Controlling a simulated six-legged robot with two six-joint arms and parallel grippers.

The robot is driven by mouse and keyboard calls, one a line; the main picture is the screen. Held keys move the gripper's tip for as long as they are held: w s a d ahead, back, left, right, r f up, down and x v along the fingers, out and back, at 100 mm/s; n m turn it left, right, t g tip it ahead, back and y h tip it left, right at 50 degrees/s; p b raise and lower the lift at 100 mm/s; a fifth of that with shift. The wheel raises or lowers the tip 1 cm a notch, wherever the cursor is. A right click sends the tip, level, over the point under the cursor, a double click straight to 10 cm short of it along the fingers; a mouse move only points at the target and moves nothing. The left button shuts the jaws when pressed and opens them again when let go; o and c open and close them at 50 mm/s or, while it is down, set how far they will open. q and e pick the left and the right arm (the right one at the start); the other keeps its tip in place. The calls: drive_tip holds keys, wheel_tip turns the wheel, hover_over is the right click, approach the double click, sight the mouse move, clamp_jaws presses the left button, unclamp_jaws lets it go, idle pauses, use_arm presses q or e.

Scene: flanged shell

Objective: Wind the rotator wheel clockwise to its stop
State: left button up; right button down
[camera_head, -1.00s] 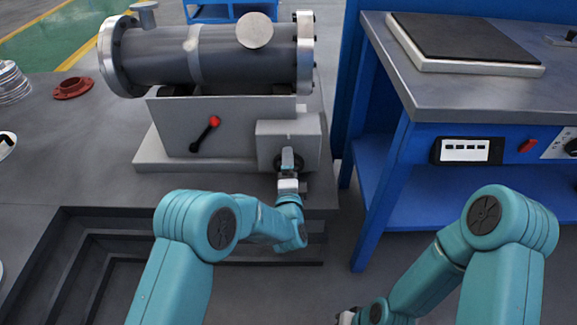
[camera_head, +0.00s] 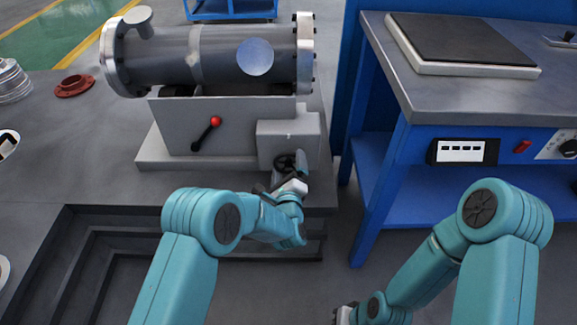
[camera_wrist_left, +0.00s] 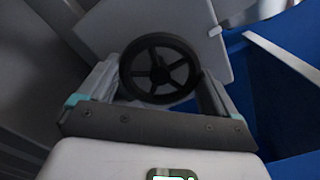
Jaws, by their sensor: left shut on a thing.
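The black spoked rotator wheel (camera_head: 282,161) is on the front of the grey box at the right end of the shell's stand. My left gripper (camera_head: 291,172) is shut on the wheel. In the left wrist view the wheel (camera_wrist_left: 160,75) sits between the two fingers, and the gripper's wrist is rolled relative to the stand. The grey flanged shell (camera_head: 228,55) lies on its side on the stand, with a round disc (camera_head: 255,57) facing me. My right gripper (camera_head: 345,315) shows only partly at the bottom edge; its fingers cannot be made out.
A lever with a red knob (camera_head: 214,121) stands on the stand's front face, left of the wheel. A blue bench (camera_head: 400,150) is close on the right. A red flange (camera_head: 75,86) lies on the grey table (camera_head: 60,150) at left.

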use_arm(q)
drive_tip(key=shift+r+m, duration=0.1)
drive_tip(key=shift+m, duration=0.2)
idle(0.4)
drive_tip(key=o, duration=0.7)
drive_tip(key=s+p, duration=0.4)
drive_tip(key=s, duration=1.2)
drive_tip(key=shift+s, duration=0.1)
drive_tip(key=shift+a, duration=0.1)
